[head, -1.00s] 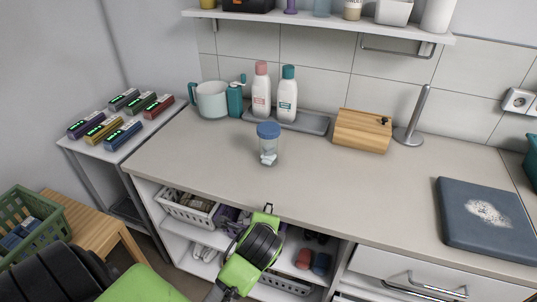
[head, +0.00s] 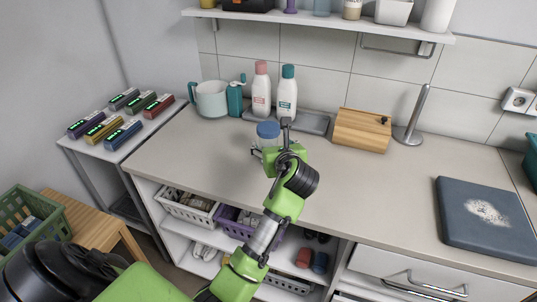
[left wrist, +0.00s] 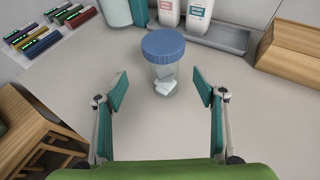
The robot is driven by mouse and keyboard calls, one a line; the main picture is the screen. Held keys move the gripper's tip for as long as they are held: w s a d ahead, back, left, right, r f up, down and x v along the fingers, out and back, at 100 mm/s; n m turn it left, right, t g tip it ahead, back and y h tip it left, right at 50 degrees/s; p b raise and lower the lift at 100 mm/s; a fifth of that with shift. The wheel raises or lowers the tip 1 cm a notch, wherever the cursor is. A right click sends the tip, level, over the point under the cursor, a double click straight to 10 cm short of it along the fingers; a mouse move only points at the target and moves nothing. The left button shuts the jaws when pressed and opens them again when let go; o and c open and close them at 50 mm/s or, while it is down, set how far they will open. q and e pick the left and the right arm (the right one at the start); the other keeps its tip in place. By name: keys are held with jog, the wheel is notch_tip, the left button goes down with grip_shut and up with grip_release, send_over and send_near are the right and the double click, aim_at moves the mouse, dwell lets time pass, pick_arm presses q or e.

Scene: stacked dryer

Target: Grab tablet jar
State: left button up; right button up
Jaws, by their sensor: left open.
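The tablet jar is a clear jar with a blue lid (head: 268,130) and white tablets inside, standing upright on the countertop. In the head view my left gripper hides most of its body. In the left wrist view the jar (left wrist: 163,62) stands ahead of the fingers, near the middle between them. My left gripper (left wrist: 160,90) is open and empty, its two teal finger pads apart on either side of the line to the jar. In the head view the left gripper (head: 270,140) is just in front of the jar. My right gripper is in neither view.
Behind the jar, two bottles (head: 287,95) stand on a grey tray (head: 314,122). A wooden box (head: 361,132) and a metal holder (head: 408,135) stand to the right.

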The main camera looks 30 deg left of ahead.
aim_at(269, 139)
pick_arm(q)
jog(key=x, duration=0.5)
jog(key=shift+w+f, duration=0.1)
jog(key=shift+d+p+x, duration=0.25)
jog(key=shift+p+x, duration=0.35)
jog(key=shift+x, duration=2.15)
jog(key=shift+w+f, duration=0.1)
jog(key=c, duration=1.8)
